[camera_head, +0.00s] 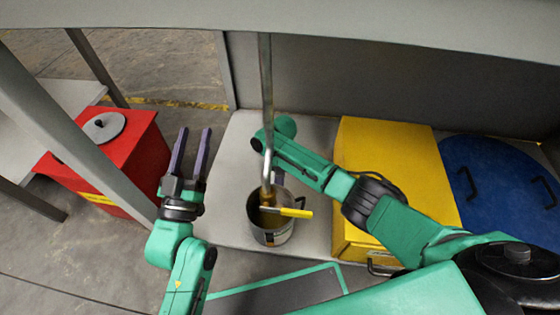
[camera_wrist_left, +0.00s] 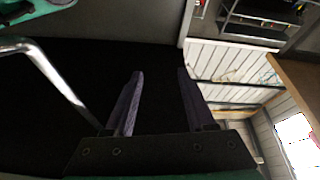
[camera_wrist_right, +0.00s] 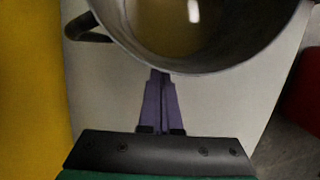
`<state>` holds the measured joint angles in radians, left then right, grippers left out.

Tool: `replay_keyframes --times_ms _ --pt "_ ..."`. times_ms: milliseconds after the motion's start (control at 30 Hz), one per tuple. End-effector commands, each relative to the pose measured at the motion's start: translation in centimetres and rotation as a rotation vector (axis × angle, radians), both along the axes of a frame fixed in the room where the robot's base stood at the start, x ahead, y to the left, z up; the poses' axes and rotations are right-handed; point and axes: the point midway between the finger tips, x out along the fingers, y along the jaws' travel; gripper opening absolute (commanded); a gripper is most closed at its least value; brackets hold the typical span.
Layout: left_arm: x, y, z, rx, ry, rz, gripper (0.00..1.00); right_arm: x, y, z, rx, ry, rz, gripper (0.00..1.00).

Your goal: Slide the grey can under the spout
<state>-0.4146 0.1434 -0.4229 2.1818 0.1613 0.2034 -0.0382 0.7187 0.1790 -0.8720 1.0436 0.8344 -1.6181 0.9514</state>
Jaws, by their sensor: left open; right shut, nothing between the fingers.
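The grey can (camera_head: 266,236) stands upright on the pale bench top, and its open mouth shows a yellowish inside. The metal spout (camera_head: 267,110) comes down from above, and its lower end overlaps the can's mouth in the head view; the exact depth is unclear. The can also fills the top of the right wrist view (camera_wrist_right: 205,62), with a dark side handle. My left gripper (camera_head: 193,132) is open and empty, left of the can.
A yellow bar (camera_head: 296,213) crosses near the spout's end. A yellow cabinet (camera_head: 390,150) and a blue round lid (camera_head: 500,180) stand to the right. A red bin (camera_head: 130,155) is at the left. A grey post and top beam frame the booth. Bare bench lies left of the can.

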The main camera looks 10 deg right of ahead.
Motion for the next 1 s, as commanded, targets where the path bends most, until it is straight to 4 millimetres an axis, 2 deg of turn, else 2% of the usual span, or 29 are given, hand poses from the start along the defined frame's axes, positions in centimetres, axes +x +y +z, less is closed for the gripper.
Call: replay_keyframes --times_ms 200,467,900,1000 --pt "-1.1 -0.5 -5.1 0.026 0.154 -0.021 0.55 0.2 -0.1 1.1 0.001 -0.001 0.000 0.00" --pt "-3.2 -1.0 -10.9 0.052 0.326 -0.047 0.55 0.5 -0.2 2.2 0.000 0.000 0.000 0.00" --pt "-8.4 -1.5 -19.1 0.091 0.588 -0.088 0.55 0.9 -0.3 3.9 0.000 0.000 0.001 0.00" --pt "-10.2 -1.6 -20.6 0.105 0.665 -0.103 0.55 1.3 -0.4 5.3 0.000 -0.002 0.000 0.00"
